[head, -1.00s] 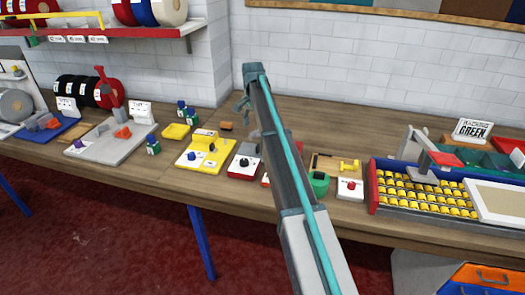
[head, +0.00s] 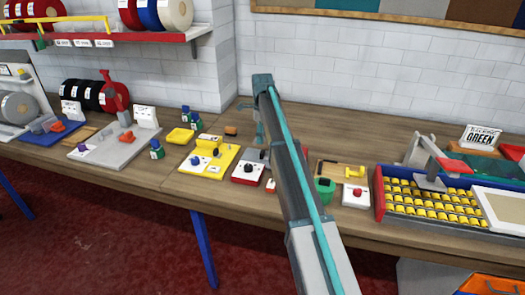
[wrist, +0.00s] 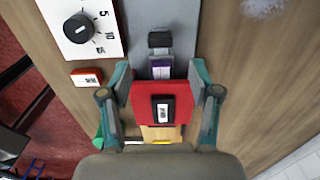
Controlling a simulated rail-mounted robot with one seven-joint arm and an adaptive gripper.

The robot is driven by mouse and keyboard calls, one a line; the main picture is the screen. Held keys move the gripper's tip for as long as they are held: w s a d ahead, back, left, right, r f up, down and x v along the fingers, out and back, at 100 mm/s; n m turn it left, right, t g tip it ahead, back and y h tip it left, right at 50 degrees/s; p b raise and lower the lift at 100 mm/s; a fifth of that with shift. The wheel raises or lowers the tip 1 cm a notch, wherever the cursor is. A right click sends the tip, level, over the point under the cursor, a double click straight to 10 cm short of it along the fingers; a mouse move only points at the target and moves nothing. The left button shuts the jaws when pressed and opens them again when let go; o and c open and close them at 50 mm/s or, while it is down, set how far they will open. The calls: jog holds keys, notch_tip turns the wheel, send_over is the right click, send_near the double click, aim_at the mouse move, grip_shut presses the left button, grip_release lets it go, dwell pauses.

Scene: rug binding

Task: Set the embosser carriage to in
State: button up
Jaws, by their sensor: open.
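In the wrist view a red block (wrist: 146,92) with a black labelled tab (wrist: 163,110) sits over a grey bed (wrist: 157,18); it looks like the embosser carriage, though I cannot be sure. A black-topped part (wrist: 159,40) with a purple label (wrist: 161,70) stands beyond it on the bed. My gripper (wrist: 160,77) is open, its two fingers on either side of the red block, with nothing visibly clamped. I cannot tell whether they touch it. In the head view my gripper (head: 262,137) points down over the bench, and my arm hides much of what is below.
A yellow device (head: 209,160), a green cup (head: 324,189) and a red-button box (head: 355,195) stand nearby. Bare bench (head: 350,135) lies behind.

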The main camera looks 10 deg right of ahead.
aim_at(263, 152)
notch_tip(263, 152, down, 8)
jog(key=shift+f+p, duration=0.1)
jog(key=shift+p, duration=0.75)
grip_shut()
